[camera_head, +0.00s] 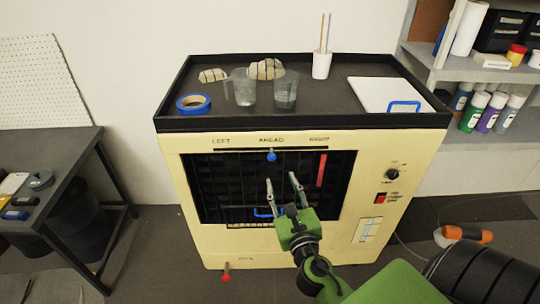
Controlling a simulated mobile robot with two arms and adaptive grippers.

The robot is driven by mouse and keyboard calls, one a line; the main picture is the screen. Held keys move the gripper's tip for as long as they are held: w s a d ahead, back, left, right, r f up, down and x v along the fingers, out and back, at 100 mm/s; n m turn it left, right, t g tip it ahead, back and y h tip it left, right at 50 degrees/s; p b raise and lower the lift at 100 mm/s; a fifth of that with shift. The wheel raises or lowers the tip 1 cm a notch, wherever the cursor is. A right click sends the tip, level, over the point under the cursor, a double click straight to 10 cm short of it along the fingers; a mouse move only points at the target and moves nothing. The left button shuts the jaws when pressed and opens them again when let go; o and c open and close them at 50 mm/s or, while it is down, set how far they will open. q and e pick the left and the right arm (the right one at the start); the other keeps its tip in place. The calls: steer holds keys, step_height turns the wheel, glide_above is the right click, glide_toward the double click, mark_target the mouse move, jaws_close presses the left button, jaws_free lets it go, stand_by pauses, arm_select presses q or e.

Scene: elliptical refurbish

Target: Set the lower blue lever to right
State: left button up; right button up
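The cream machine (190,190) stands ahead with a dark grille front. Two blue parts show on it: an upper blue knob (271,156) at the slot under the word AHEAD, and a lower blue lever (262,213) near the bottom of the grille, left of centre. My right gripper (280,178) is in front of the grille with its two fingers spread apart and nothing between them. Its left finger is close to the lower blue lever in the picture and partly covers that area; I cannot tell whether they touch. My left gripper is not in view.
A red bar (321,170) is at the grille's right, and a red-tipped lever (226,277) is low at the front. A black dial (392,174) and red switch (380,197) are on the right. Beakers and tape (193,103) lie on the top tray.

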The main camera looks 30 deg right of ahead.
mark_target(273, 160)
steer(key=p+x, duration=0.1)
steer(key=x, duration=1.1)
steer(key=shift+p, duration=0.3)
steer(key=shift+d, duration=0.1)
jaws_close()
